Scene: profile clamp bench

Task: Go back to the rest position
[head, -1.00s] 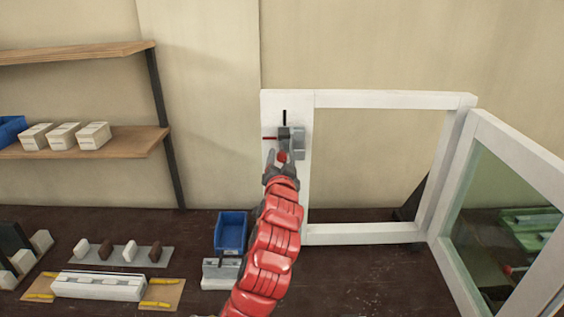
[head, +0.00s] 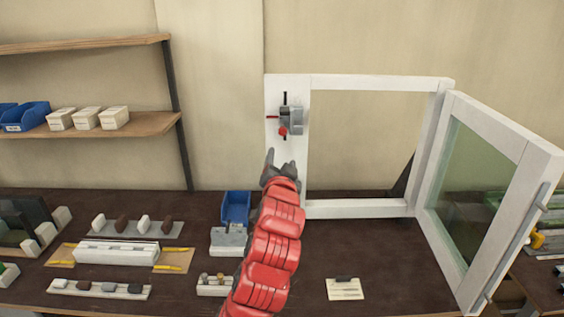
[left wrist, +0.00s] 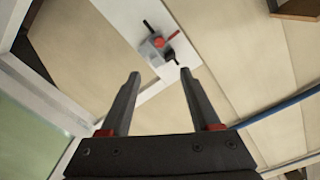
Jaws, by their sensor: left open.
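A small grey clamp (head: 293,121) sits on the white panel (head: 287,175) at the left of the window frame. It has a red knob (head: 283,132) at its lower end, a red rod to the left and a black pin on top. My left gripper (head: 281,158) is below the clamp, apart from it, open and empty. In the left wrist view the open fingers (left wrist: 160,75) point towards the clamp (left wrist: 155,45), with a clear gap. My right gripper is not in view.
The glazed sash (head: 480,180) stands swung open at the right. The dark bench (head: 390,265) carries a blue bin (head: 236,208), a grey block (head: 229,240), a white profile (head: 117,253) and small part holders. A shelf (head: 150,124) with white blocks is on the wall at left.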

